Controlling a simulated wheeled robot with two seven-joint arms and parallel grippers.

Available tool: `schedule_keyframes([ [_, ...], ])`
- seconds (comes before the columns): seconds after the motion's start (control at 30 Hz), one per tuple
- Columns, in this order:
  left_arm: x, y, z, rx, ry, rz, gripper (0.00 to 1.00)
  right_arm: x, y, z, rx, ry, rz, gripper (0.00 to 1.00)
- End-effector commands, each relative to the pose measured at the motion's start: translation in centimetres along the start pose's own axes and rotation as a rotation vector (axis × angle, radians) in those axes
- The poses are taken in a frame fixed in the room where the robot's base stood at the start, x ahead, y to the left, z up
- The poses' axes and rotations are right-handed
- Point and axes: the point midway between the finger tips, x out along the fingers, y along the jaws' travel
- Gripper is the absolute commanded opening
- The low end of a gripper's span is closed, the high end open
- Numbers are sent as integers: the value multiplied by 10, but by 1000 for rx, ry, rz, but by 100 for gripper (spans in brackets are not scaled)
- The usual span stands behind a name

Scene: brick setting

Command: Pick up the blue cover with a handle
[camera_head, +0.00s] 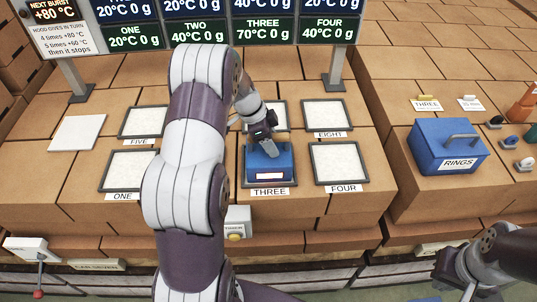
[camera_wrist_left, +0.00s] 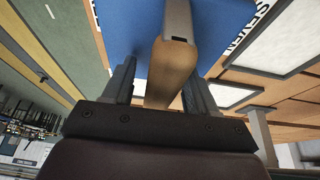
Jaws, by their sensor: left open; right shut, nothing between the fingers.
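The blue cover (camera_head: 283,166) stands on the pad labelled THREE. In the left wrist view it is a flat blue surface (camera_wrist_left: 130,25) with a tan handle (camera_wrist_left: 172,60) rising from it. My left gripper (camera_head: 266,143) is over the cover, pointing down. In the left wrist view its two fingers (camera_wrist_left: 160,82) are apart, one on each side of the handle, with gaps beside it. The handle is largely hidden by my gripper in the head view. My right gripper (camera_head: 467,285) is shut and empty at the lower right, away from the cover.
Pads EIGHT (camera_head: 325,113), FOUR (camera_head: 339,163) and ONE (camera_head: 127,170) look empty. A blue box labelled RINGS (camera_head: 440,155), with a grey handle, stands on the right block. A display board (camera_head: 190,35) stands behind. My left arm hides part of the pads.

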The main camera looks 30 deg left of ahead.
Motion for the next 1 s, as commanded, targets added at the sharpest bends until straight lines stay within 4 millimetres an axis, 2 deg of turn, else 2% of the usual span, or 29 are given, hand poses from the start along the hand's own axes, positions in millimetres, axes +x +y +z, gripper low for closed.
schedule_keyframes([
  [0.57, 2, 0, 1, -1, 0, -1, 57, 7, 0, 1, 0, -1, 0, 0],
  [0.6, 2, 0, 1, -1, 0, -1, 51, 6, 0, 1, 0, -1, 0, 0],
  [0.67, 2, 0, 1, -1, 0, -1, 31, 6, 0, 1, 0, -1, 0, 0],
  [0.7, 2, 0, 1, -1, 0, 0, 18, 6, 0, 1, 0, -1, 0, 0],
  [0.77, 2, 0, 1, -1, 0, 0, 0, 6, 0, 1, 0, -1, 0, 0],
  [1.0, 2, 0, 1, -1, 0, 0, 0, 6, 0, 1, 0, 0, 0, 0],
])
